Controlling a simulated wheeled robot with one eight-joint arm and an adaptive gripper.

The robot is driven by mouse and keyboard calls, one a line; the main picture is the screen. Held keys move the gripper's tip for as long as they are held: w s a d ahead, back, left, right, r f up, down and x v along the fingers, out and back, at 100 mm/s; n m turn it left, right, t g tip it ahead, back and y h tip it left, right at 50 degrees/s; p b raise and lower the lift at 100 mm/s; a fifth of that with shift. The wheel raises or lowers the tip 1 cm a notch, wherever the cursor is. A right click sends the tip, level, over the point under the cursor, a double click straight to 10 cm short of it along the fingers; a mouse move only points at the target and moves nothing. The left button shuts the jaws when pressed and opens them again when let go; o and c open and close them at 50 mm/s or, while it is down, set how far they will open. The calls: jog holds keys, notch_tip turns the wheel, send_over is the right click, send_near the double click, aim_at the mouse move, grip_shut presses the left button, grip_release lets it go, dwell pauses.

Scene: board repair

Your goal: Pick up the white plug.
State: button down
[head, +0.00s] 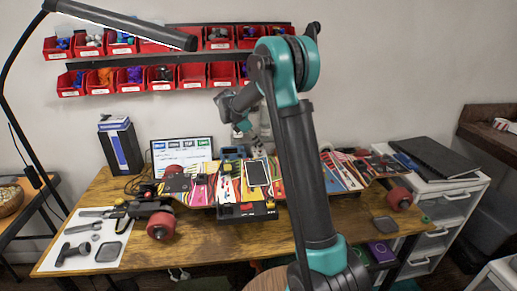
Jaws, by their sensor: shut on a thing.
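My arm rises through the middle of the head view and bends down at a teal elbow. My gripper (239,126) shows small and partly, above the back of the workbench and behind the skateboard. Its fingertips are too small and hidden to make out. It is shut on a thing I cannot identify. I cannot clearly make out the white plug.
A patterned skateboard (201,190) with red wheels lies across the wooden workbench (207,240). A phone (258,173) lies on it. A white mat (70,263) with tools is at left, a monitor (181,150) behind. Red bins hang above. White drawers (455,205) stand at right.

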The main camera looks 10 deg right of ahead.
jog(key=d, duration=1.8)
jog(key=shift+r, duration=0.25)
jog(key=shift+r, duration=0.15)
jog(key=shift+r, duration=1.25)
